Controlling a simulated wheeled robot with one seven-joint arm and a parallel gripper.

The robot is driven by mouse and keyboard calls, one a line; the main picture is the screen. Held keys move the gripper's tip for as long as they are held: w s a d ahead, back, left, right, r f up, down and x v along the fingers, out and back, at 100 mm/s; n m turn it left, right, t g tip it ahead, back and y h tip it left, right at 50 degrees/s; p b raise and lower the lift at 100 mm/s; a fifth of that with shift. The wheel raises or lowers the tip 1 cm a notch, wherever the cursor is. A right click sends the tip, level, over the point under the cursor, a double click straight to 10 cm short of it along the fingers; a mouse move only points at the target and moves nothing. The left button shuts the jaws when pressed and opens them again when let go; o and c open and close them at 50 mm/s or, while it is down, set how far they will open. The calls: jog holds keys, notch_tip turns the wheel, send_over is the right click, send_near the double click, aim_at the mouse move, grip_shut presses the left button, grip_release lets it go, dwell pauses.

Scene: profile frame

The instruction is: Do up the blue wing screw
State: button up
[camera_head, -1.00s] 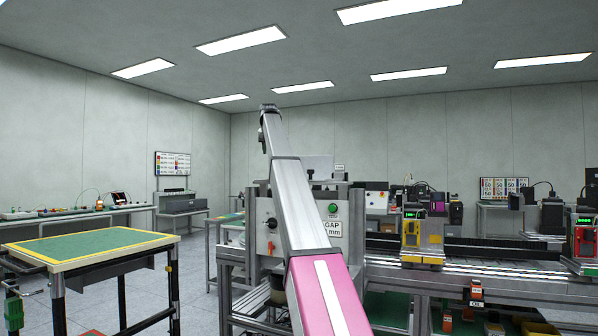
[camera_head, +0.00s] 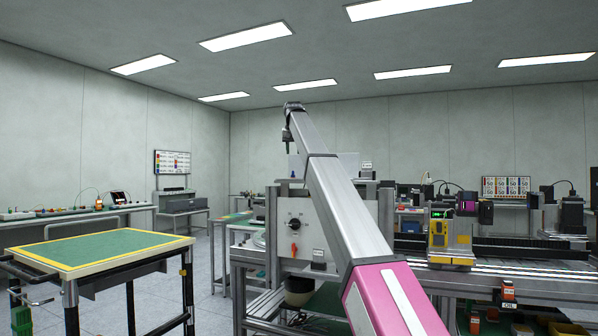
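My arm reaches up and away from the lower right, across the panel's right part. A dark part hanging at its far end seems to be my gripper (camera_head: 287,136), above the top of the panel. It is too small to tell whether its fingers are open or shut, or hold anything.
A green-topped workbench with a yellow border (camera_head: 105,249) stands at the left. A conveyor line (camera_head: 500,270) with a yellow device (camera_head: 438,236) runs to the right of the panel. Clear floor (camera_head: 212,285) lies between workbench and machine. Benches with equipment line the walls.

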aim_at(293, 174)
jog(key=x, duration=0.9)
jog(key=shift+f, duration=0.3)
grip_shut()
